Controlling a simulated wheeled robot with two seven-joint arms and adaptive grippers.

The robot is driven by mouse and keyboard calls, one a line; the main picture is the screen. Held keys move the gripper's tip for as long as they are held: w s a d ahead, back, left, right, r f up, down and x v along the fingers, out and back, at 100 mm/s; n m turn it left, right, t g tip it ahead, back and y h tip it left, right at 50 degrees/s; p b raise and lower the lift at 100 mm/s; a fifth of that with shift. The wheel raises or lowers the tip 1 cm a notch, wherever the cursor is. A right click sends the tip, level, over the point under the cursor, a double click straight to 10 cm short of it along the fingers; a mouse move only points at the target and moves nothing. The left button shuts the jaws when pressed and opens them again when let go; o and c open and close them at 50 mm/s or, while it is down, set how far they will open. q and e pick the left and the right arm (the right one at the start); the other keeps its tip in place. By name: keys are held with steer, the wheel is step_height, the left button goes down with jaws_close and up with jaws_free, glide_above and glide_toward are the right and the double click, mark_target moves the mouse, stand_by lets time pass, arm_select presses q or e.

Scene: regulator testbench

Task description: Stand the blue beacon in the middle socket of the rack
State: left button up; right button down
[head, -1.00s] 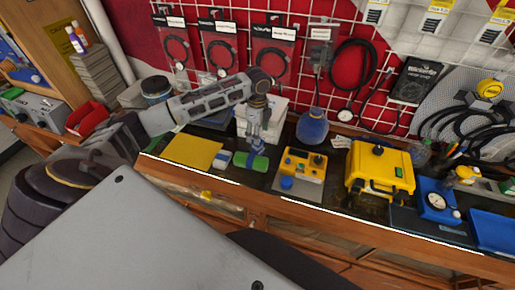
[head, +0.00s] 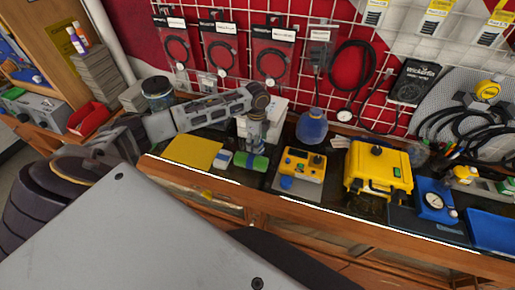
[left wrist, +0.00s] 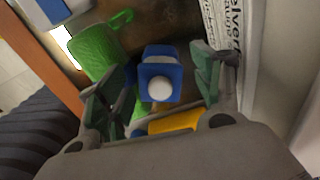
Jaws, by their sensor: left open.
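In the left wrist view, a blue block-like object with a round white top (left wrist: 160,88), which looks like the blue beacon, sits between the fingers of my left gripper (left wrist: 157,78). The fingers are open and stand apart, one on each side of it, with gaps visible. In the head view my left gripper (head: 256,147) points down over the bench beside the white box; the beacon is mostly hidden there. I cannot make out the rack or its sockets with certainty. My right gripper is not in view.
A white box (head: 272,112) stands behind. A yellow pad (head: 190,151) lies left. A yellow control box (head: 302,167) and yellow case (head: 378,172) stand right.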

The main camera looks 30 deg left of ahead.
arm_select(q)
steer(key=c, duration=1.3)
steer(key=shift+r+b, duration=0.7)
steer(key=shift+r, duration=4.35)
